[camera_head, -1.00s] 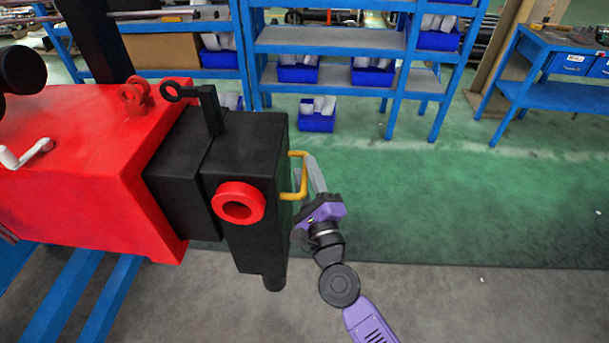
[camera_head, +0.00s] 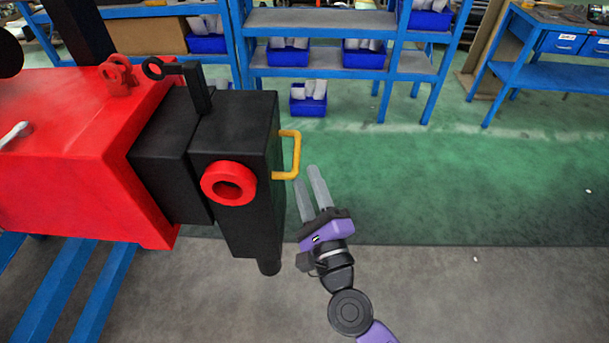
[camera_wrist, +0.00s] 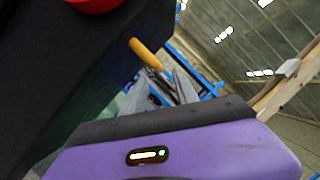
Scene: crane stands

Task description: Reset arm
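My gripper (camera_head: 313,187) is in front of and below the yellow handle (camera_head: 296,156) in the head view. Its two grey fingers are spread a little apart with nothing between them, and they look clear of the handle. The yellow handle is fixed to the right side of the black end block (camera_head: 257,130) of the red crane body (camera_head: 75,150). In the wrist view the yellow handle (camera_wrist: 148,55) shows beyond the fingers (camera_wrist: 160,92), close to the dark block on the left (camera_wrist: 70,70).
A red ring (camera_head: 229,184) sits on the black block's near face. A blue shelf rack (camera_head: 320,75) with blue bins stands at the back, and a blue workbench (camera_head: 550,75) at the back right. The green floor to the right of my arm is clear.

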